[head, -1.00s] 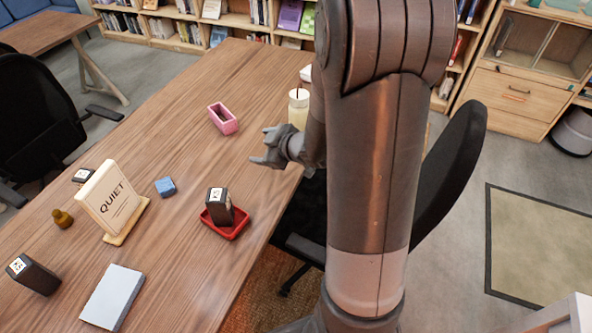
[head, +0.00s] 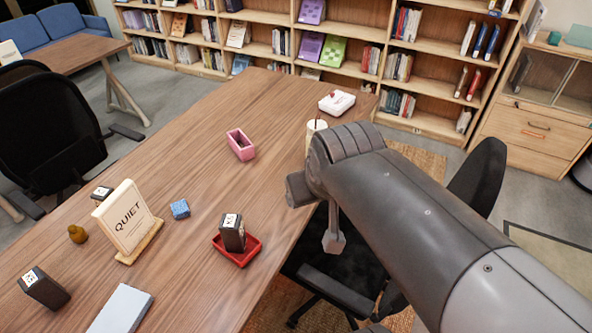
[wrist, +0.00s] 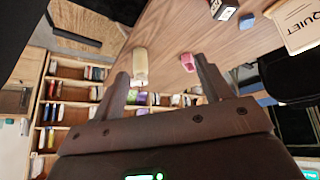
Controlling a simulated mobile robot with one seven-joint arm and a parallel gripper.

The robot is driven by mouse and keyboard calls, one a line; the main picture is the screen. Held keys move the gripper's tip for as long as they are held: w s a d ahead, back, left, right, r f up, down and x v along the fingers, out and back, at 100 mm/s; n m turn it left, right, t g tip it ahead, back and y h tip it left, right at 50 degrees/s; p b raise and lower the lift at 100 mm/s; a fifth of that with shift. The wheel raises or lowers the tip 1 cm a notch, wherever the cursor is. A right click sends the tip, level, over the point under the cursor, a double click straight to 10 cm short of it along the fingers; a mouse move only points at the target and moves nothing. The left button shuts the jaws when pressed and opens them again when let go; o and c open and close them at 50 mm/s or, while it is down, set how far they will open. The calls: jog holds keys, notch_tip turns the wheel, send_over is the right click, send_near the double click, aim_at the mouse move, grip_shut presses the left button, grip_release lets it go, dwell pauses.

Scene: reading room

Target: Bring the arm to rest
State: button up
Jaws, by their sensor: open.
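My gripper (wrist: 163,80) shows in the wrist view with its two fingers spread apart and nothing between them. In the head view my arm reaches in from the lower right, its end above the table's right edge; I cannot make out both fingers there. The wooden table (head: 190,110) lies to the left of and below the arm. A cream cup with a straw (head: 314,128) stands on it, partly hidden behind my arm. It also shows in the wrist view (wrist: 140,66), beyond the gap between the fingers.
On the table are a pink box (head: 241,145), a white box (head: 337,103), a red tray (head: 248,256) with a dark box (head: 232,231) in it, a blue block (head: 180,209) and a QUIET sign (head: 128,220). A black chair (head: 335,290) stands under my arm. Bookshelves (head: 430,60) line the back.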

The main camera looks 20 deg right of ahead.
jog(key=s, duration=0.1)
jog(key=s+a, duration=0.1)
jog(key=s, duration=0.1)
jog(key=shift+a+r+g+y, duration=0.15)
jog(key=shift+a+g+y, duration=0.05)
jog(key=shift+g+y, duration=0.1)
